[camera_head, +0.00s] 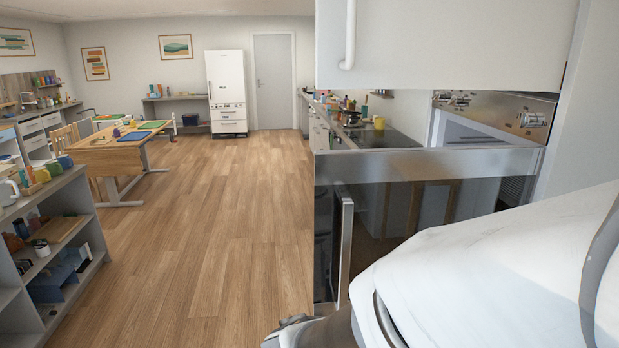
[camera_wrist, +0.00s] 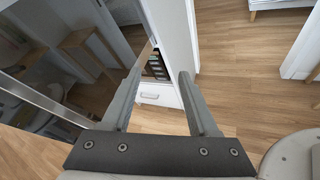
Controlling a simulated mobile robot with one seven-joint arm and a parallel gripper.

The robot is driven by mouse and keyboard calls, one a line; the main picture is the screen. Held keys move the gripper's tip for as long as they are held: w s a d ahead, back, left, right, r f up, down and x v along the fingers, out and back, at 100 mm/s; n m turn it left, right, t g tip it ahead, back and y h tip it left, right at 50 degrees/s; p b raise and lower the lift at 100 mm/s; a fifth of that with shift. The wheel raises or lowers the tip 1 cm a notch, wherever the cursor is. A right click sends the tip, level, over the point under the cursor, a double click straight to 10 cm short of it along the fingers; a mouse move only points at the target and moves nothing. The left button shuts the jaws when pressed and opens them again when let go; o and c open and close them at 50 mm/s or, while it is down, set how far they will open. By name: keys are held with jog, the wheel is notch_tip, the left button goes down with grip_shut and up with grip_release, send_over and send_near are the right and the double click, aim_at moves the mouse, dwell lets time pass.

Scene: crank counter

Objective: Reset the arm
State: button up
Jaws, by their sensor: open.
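My gripper (camera_wrist: 158,100) shows in the wrist view with its two grey fingers spread wide apart and nothing between them. Beyond the fingers are a white panel edge, a white drawer front (camera_wrist: 160,95) and the wood floor. In the head view my white arm (camera_head: 500,260) fills the lower right, and the gripper's fingertips cannot be made out there.
A dark glossy appliance front with a steel edge (camera_head: 430,163) stands close on the right, below a white cabinet (camera_head: 440,45). A grey shelf unit (camera_head: 92,225) stands at the left, with a wooden table (camera_head: 105,155) behind it. The wood floor (camera_head: 220,230) between is clear.

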jog(key=s+d+f+m+g+y, duration=0.2)
jog(key=s+d+m+g+y, duration=0.25)
jog(key=s+m, duration=0.55)
jog(key=a+r+m+t+y, duration=0.2)
jog(key=a+r+m+y, duration=0.4)
jog(key=m, duration=0.3)
jog(key=shift+a+m+y, duration=0.3)
jog(key=shift+m+y, duration=0.1)
jog(key=shift+y, duration=0.15)
jog(key=shift+t, duration=0.25)
jog(key=shift+c, duration=0.8)
jog(key=shift+d, duration=0.2)
